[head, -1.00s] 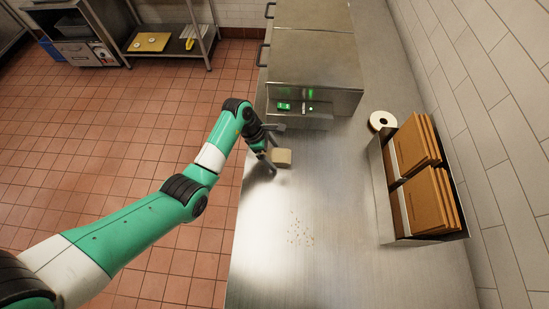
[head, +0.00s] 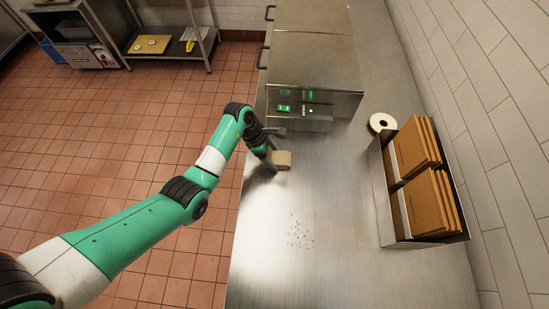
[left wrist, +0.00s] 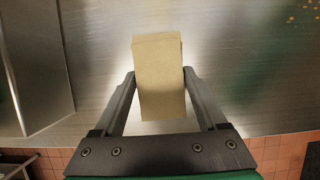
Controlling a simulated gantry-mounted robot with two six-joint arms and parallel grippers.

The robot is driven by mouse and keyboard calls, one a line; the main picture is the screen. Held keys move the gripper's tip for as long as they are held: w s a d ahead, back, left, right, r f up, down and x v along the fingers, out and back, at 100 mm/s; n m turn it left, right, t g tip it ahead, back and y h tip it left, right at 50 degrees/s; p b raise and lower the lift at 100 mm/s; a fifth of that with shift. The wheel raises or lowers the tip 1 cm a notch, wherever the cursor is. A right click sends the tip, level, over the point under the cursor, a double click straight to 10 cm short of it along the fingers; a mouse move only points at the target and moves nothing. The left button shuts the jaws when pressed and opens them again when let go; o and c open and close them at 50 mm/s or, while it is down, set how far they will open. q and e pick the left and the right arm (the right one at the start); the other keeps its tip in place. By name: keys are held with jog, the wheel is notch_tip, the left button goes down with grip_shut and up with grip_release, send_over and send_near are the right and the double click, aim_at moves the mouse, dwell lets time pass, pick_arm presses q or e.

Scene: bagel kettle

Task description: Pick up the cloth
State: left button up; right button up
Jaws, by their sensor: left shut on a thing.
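The cloth (head: 283,159) is a small tan folded block on the steel counter, just in front of the steel machine. My left gripper (head: 273,160) is at the cloth in the head view. In the left wrist view the cloth (left wrist: 159,75) sits between the two fingers of the left gripper (left wrist: 158,88), with a finger against each side. The gripper is shut on it. I cannot tell whether the cloth is clear of the counter. My right gripper is not in view.
The steel machine (head: 315,70) with green lights stands just behind the cloth. Crumbs (head: 300,232) lie on the counter in front. A tape roll (head: 382,122) and a rack of brown folders (head: 425,185) stand at the right by the tiled wall. The front counter is mostly clear.

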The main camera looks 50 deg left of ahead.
aim_at(279, 158)
pick_arm(q)
jog(key=c, duration=0.4)
jog(key=shift+r, duration=0.1)
notch_tip(279, 158, up, 4)
jog(key=shift+s+d+r+p, duration=0.1)
jog(key=shift+r+p, duration=0.05)
jog(key=shift+p, duration=0.8)
jog(key=s+d+r+p, duration=0.2)
jog(key=s+r, duration=0.1)
jog(key=s, duration=0.1)
jog(key=s+d+r+p, duration=0.5)
jog(key=s, duration=0.2)
jog(key=shift+s+d+r+p, duration=0.15)
jog(key=shift+s+r+p, duration=0.2)
jog(key=shift+r, duration=0.05)
